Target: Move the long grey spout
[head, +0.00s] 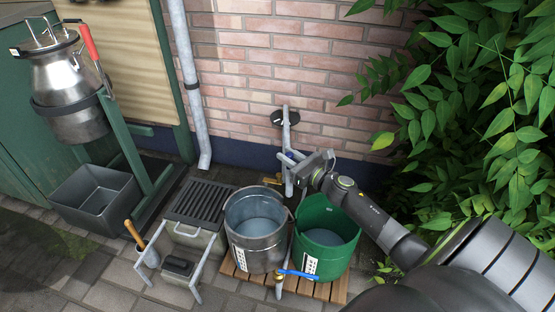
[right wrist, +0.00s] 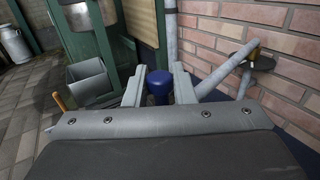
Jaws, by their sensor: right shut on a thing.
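The long grey spout (head: 286,130) is a pale grey tube by the brick wall, in front of a dark round wall plate (head: 284,118). In the right wrist view, a grey tube (right wrist: 222,74) slants up to the right, away from behind my right finger. My right gripper (head: 292,168) reaches in from the right, at the spout's lower part. In the right wrist view, a blue knob (right wrist: 158,86) sits between the two fingers of my right gripper (right wrist: 159,80), which is shut on it. How the knob joins the tube is hidden. My left gripper is not in view.
A metal bucket (head: 236,229) and a green bucket (head: 350,250) stand on a wooden slatted base (head: 327,290) below. A blue lever (head: 298,273) is in front. A downpipe (head: 190,80) and churn (head: 70,85) are left; leaves (head: 480,100) crowd the right.

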